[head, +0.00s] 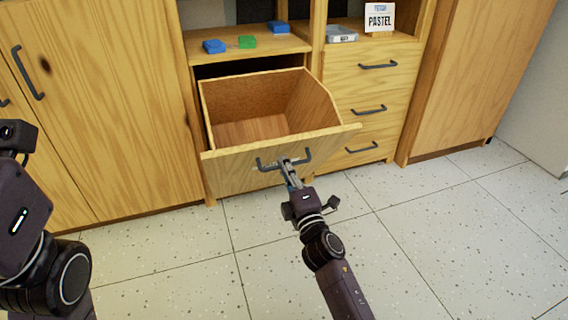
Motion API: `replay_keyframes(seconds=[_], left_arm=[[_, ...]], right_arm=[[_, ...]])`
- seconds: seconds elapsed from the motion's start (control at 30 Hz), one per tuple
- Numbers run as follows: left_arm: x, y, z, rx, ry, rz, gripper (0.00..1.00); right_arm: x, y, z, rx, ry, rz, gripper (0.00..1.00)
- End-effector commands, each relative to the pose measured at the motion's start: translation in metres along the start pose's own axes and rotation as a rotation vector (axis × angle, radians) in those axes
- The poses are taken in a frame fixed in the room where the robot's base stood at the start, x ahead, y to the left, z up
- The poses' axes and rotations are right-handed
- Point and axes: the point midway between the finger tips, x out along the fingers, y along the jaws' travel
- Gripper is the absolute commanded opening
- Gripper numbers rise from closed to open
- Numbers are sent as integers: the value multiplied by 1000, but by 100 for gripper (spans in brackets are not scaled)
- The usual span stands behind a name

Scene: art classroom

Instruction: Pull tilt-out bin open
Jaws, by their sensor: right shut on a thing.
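The wooden tilt-out bin (225,177) stands tilted outward from the cabinet at the middle of the head view, its top open and its inside empty. Its dark bar handle (306,156) is on the front panel. My right gripper (289,168) is shut on the handle, with its arm coming up from the bottom. My left arm shows at the left edge of the view, and its gripper (18,140) is only partly seen there, away from the bin. Whether its fingers are apart does not show.
Blue blocks (214,46) and a green block (247,42) lie on the shelf above the bin. Drawers with handles (369,110) are to the right, under a PASTEL sign (380,18). A closed cabinet door (110,110) is at left. The tiled floor (430,230) in front is clear.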

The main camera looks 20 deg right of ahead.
Motion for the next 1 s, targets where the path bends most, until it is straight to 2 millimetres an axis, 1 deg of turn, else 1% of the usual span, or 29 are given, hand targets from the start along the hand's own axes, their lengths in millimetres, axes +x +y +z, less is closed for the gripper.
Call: replay_keyframes(seconds=[0.3, 0.33, 0.4, 0.73, 0.87, 1.0], left_arm=[[1, 0, 0, 0, 1, 0, 40], [1, 0, 0, 0, 1, 0, 40], [1, 0, 0, 0, 1, 0, 40], [0, -1, 0, 1, 3, -2, 40], [0, 0, 0, 0, 2, -1, 40], [0, 0, 0, 0, 2, -1, 40]], right_arm=[[1, 3, 0, 1, 0, 5, 0], [1, 3, 0, 1, 0, 5, 9], [1, 3, 0, 1, 0, 5, 15], [-1, 2, 0, 0, 0, 3, 15], [-13, 0, 0, 1, 0, 1, 15], [-39, 0, 0, 2, -1, -1, 15]])
